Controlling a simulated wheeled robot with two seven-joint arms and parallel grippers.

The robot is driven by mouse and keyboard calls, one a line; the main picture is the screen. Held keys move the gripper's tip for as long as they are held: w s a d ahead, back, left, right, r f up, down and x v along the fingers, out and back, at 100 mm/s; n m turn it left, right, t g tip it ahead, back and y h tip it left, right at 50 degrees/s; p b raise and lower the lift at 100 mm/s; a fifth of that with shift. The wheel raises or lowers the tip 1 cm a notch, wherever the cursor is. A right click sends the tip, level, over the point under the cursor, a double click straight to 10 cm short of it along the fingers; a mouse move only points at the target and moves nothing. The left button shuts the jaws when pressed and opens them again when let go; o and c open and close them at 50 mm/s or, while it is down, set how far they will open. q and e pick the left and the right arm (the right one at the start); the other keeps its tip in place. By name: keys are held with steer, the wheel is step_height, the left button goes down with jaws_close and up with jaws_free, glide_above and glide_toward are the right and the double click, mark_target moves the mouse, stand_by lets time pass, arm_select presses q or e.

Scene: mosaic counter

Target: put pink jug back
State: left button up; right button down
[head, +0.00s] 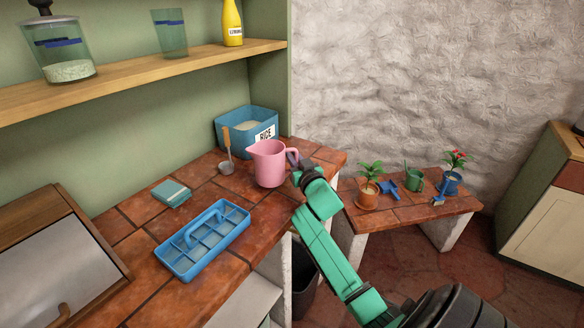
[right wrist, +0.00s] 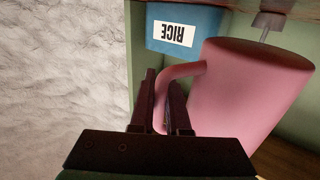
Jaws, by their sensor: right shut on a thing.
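The pink jug (head: 270,165) is upright over the back right part of the tiled counter, in front of the rice bin; I cannot tell for sure whether its base touches the tiles. My right gripper (head: 294,162) comes from the right and is shut on the jug's handle. In the right wrist view, which is upside down, the jug (right wrist: 245,100) is at the right and its handle (right wrist: 180,72) runs between the dark fingers (right wrist: 165,105). My left gripper is not in view.
A blue divided tray (head: 215,243) and a small teal box (head: 171,192) lie nearer. A wooden shelf (head: 130,75) hangs above. A low table (head: 405,209) with plants is at the right.

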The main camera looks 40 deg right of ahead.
step_height(320, 180, down, 4)
steer(key=shift+r, duration=0.25)
steer(key=shift+f, duration=0.1)
steer(key=c, duration=0.9)
jaws_free()
steer(key=shift+s, duration=0.1)
